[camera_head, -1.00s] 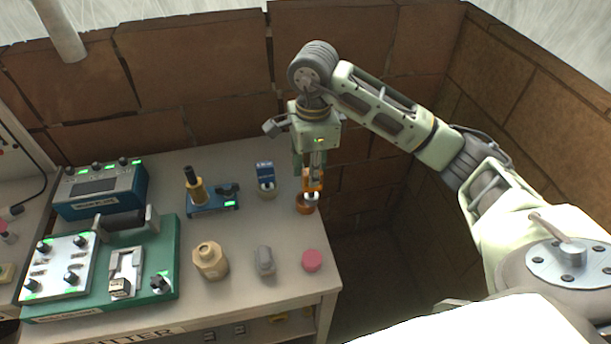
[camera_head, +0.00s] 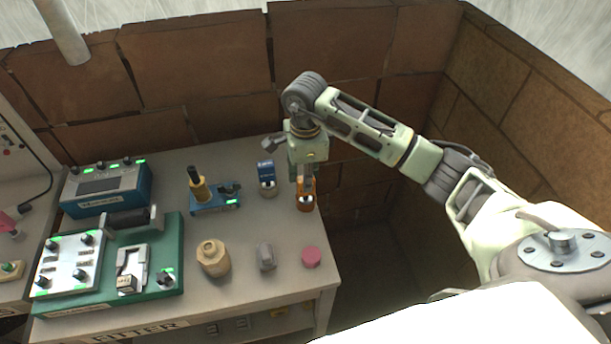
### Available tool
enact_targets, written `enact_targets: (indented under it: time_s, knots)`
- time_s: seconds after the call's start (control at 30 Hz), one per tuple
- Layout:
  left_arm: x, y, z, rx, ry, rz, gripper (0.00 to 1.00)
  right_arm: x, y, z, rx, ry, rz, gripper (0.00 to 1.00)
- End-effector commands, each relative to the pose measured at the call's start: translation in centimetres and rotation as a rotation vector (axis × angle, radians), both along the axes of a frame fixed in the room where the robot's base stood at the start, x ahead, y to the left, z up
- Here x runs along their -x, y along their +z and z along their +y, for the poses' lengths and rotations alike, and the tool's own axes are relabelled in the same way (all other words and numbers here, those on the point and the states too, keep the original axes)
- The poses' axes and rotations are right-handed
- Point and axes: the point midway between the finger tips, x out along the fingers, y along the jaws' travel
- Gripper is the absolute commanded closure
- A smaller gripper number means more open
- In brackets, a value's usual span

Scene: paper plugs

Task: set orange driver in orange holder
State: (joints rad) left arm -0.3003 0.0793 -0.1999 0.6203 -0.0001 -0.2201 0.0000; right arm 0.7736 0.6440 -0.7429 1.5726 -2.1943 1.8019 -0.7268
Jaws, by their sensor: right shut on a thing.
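My right gripper (camera_head: 305,177) points straight down at the right rear of the table and is shut on the orange driver (camera_head: 307,187). The orange holder (camera_head: 305,206) is a small round cup standing on the table directly below the gripper. The driver is upright, and its lower end is at the holder's mouth. I cannot tell how deep it sits, as the fingers and the driver's body cover part of the holder. My left gripper is not in view.
A blue-topped item (camera_head: 266,178) stands just left of the holder. A blue stand with a yellow-and-black tool (camera_head: 214,197) is farther left. The table's right edge is close.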

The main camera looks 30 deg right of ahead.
Motion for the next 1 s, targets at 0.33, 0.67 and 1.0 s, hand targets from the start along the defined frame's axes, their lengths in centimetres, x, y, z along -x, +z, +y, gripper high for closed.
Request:
enact_targets:
  time_s: [0.33,0.67,1.0]
  knots:
    - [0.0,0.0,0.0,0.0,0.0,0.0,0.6,0.0,0.0,0.0,0.0,0.0,0.0,0.6]
    - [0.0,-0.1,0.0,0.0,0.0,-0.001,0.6,-0.1,0.8,0.0,-0.001,0.0,-0.004,0.6]
    - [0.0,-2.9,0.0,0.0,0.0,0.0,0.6,-0.2,7.9,0.0,0.0,0.0,-0.008,0.6]
